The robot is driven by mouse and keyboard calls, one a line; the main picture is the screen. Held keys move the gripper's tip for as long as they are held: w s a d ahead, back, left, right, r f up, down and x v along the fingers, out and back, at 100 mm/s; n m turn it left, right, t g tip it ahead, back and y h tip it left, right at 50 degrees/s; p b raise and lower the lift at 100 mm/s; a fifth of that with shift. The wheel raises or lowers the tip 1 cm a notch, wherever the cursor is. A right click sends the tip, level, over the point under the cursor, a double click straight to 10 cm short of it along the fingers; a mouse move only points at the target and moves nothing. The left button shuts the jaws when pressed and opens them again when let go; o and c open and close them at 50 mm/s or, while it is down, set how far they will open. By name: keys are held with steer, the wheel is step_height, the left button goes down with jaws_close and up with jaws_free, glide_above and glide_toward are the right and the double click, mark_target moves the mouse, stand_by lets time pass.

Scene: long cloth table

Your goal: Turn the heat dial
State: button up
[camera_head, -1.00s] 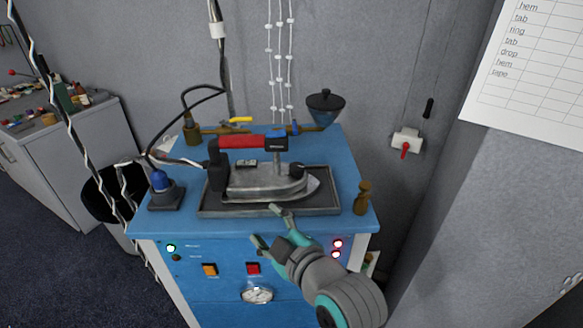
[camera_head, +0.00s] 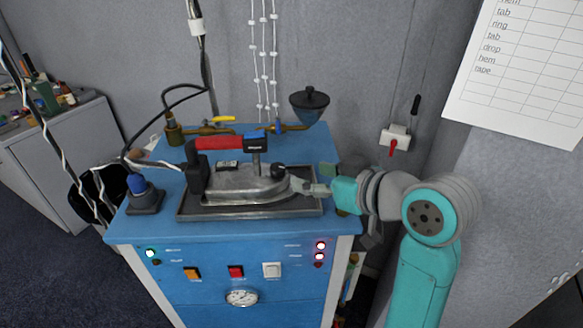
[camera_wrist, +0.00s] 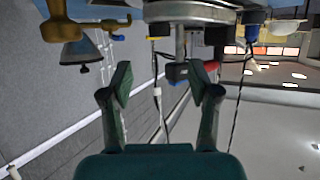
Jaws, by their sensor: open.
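The heat dial, a small black knob (camera_head: 279,170), sits on top of the grey metal iron (camera_head: 245,185) near its pointed right end. The iron has a red handle (camera_head: 218,143) with a blue front end and rests in a dark tray (camera_head: 200,212). My gripper (camera_head: 312,180) is open and points left at the iron's tip, just right of the dial; I cannot tell whether it touches. In the wrist view, which looks upside down, the spread fingers (camera_wrist: 160,85) have nothing between them, and the iron's metal body (camera_wrist: 190,12) is at the top. I cannot make out the dial there.
A black funnel (camera_head: 309,103) on brass pipes stands behind the iron.

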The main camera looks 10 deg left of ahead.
mark_target(281, 169)
steer(key=x, duration=1)
steer(key=shift+w+a+f, duration=0.1)
steer(key=shift+w+a, duration=0.05)
steer(key=c, duration=1.2)
